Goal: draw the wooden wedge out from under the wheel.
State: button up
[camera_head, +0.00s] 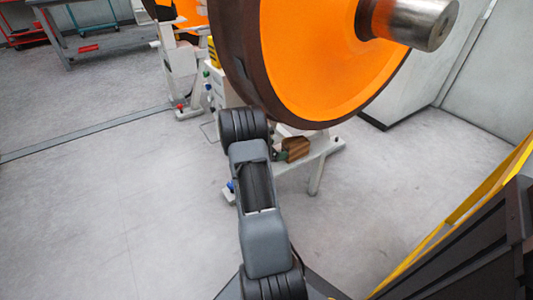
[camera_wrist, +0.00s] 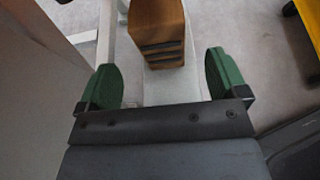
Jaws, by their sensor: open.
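The brown wooden wedge (camera_head: 296,148) sits on the light grey stand beam below the large orange wheel (camera_head: 320,65) with its dark rim. In the wrist view the wedge (camera_wrist: 157,32) is at the top centre, with dark grooves on its near face. My gripper (camera_wrist: 167,75) is open, its two green fingers apart. The wedge lies ahead of the gap between the fingers, and nothing is between them. In the head view my arm hides most of the gripper; a bit of green finger (camera_head: 279,154) shows just left of the wedge.
The light stand (camera_head: 318,160) reaches low over the floor under the wheel. A metal axle end (camera_head: 425,22) juts out at the upper right. A yellow rail (camera_head: 465,205) and dark panel stand at the right. The floor at left is clear.

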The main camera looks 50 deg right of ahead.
aim_at(285, 148)
jog(key=b+x, duration=0.2)
jog(key=x, duration=0.4)
jog(key=shift+s+d+f, duration=0.1)
jog(key=shift+d+f, duration=0.1)
jog(key=shift+d, duration=0.05)
jog(key=c, duration=1.3)
jog(key=shift+w+a+r+p, duration=0.1)
jog(key=shift+w+a+p, duration=0.45)
jog(key=shift+a, duration=1.5)
jog(key=shift+w+a+r+p, duration=0.15)
jog(key=shift+w+a, duration=0.65)
jog(key=shift+a, duration=1.25)
jog(key=shift+w+a+f+p, duration=0.1)
jog(key=shift+w+a+p, duration=0.45)
jog(key=shift+a, duration=1.5)
jog(key=shift+w, duration=0.15)
jog(key=shift+r, duration=0.1)
jog(key=shift+d+r+p+v, duration=0.1)
jog(key=shift+r+p+v, duration=0.1)
jog(key=shift+p+v, duration=0.7)
jog(key=shift+d+r+p+v, duration=0.1)
jog(key=shift+r+p+v, duration=0.2)
jog(key=shift+v, duration=1.1)
jog(key=shift+d+r+p+v, duration=0.15)
jog(key=shift+p+v, duration=0.5)
jog(key=shift+v, duration=0.55)
jog(key=shift+a, duration=0.1)
